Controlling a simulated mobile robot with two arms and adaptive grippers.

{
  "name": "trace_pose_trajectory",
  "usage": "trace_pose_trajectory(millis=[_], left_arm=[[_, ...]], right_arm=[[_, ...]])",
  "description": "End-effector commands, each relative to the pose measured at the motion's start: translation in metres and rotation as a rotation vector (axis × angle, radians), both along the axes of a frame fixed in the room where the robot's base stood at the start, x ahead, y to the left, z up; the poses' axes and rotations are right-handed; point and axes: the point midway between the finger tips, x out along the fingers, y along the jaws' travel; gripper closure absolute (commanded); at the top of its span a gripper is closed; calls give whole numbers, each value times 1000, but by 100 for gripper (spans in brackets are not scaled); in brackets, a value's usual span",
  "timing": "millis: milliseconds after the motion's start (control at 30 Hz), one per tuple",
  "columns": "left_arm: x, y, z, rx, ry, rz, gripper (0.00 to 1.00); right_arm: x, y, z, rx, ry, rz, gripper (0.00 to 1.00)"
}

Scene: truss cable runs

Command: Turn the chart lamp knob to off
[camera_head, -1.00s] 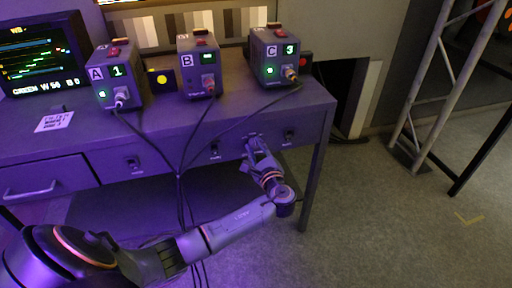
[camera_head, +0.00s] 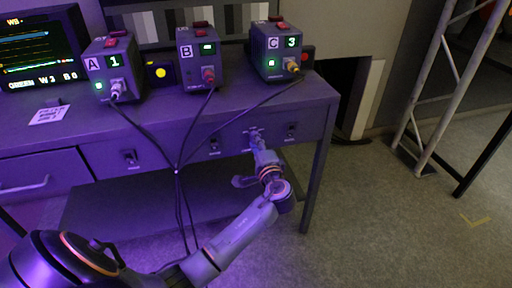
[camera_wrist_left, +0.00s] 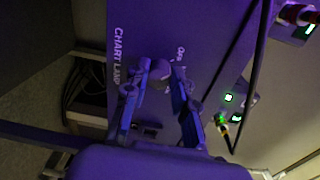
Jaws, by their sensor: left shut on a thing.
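The chart lamp knob (camera_wrist_left: 160,76) is on the desk's front panel. In the wrist view the printed words "CHART LAMP" (camera_wrist_left: 117,55) are beside it, with a shorter label near its other side that looks like "OFF" (camera_wrist_left: 180,54). My left gripper (camera_head: 255,137) is at the panel, its two fingers shut on the knob from both sides. In the head view the gripper mostly hides the knob. The striped grey chart (camera_head: 145,28) behind the boxes looks dark. My right gripper is not in view.
Boxes A (camera_head: 113,68), B (camera_head: 200,60) and C (camera_head: 281,48) stand on the desk (camera_head: 60,135) with cables hanging over the front. Other controls (camera_head: 291,131) are on the panel. A monitor (camera_head: 40,50) is at left. A metal truss (camera_head: 450,80) and open floor are at right.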

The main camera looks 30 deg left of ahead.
Motion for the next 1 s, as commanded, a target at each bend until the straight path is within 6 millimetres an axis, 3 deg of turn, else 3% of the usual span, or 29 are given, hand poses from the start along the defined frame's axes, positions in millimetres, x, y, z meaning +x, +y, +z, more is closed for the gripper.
trace_pose_trajectory(millis=[333,900,933,1000], left_arm=[[-1,0,-3,-99,-112,1,100],[-1,0,-2,-118,-135,1,100],[-1,0,-2,-118,-135,1,70],[-1,0,-2,-118,-135,1,56]], right_arm=[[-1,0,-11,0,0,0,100],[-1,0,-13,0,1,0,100],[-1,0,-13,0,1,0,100],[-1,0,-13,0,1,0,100]])
